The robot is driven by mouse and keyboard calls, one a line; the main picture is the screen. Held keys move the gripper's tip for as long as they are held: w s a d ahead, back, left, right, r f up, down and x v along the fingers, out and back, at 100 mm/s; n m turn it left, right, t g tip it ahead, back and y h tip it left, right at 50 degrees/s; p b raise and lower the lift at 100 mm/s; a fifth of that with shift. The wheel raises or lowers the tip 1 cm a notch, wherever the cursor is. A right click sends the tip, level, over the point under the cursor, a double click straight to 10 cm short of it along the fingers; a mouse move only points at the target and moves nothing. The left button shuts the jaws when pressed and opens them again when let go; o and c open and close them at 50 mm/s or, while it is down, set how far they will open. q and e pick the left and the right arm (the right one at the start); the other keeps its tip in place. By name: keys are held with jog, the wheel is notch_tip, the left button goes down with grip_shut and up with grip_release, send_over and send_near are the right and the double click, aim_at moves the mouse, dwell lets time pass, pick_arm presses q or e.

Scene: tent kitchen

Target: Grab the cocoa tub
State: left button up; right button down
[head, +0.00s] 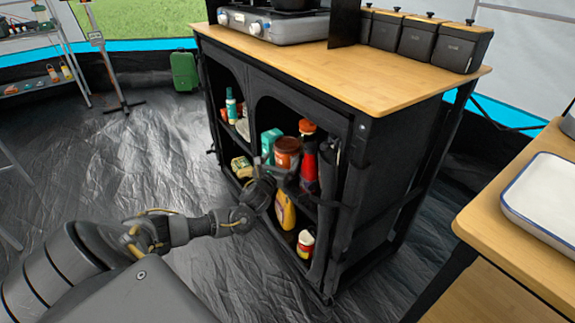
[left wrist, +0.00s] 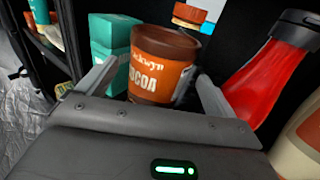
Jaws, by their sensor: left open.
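The cocoa tub (head: 288,150) is a brown-orange cylinder with a dark brown lid, upright on the upper shelf of the black cabinet (head: 392,150). The label reading COCOA shows in the left wrist view on the tub (left wrist: 160,68). My left gripper (head: 277,168) is at the cabinet opening, just in front of the tub. In the left wrist view, the fingers of my left gripper (left wrist: 157,88) are open on either side of the tub's lower part. The tub's base is hidden behind the gripper. My right gripper is not in view.
A teal box (left wrist: 112,42) stands close left of the tub, and a red bottle (left wrist: 268,72) stands close right. An orange-capped jar (left wrist: 192,16) is behind. A yellow bottle (head: 285,209) is on the lower shelf. The wooden countertop (head: 350,75) is above.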

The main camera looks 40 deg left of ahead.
pick_arm(q)
jog(key=b+x, duration=0.2)
jog(key=x, duration=0.3)
jog(key=shift+d+b, duration=0.1)
jog(key=shift+b, duration=0.25)
jog(key=shift+w+r, duration=0.1)
jog(key=shift+w, duration=0.05)
jog(key=shift+c, duration=0.4)
jog(key=c, duration=1.2)
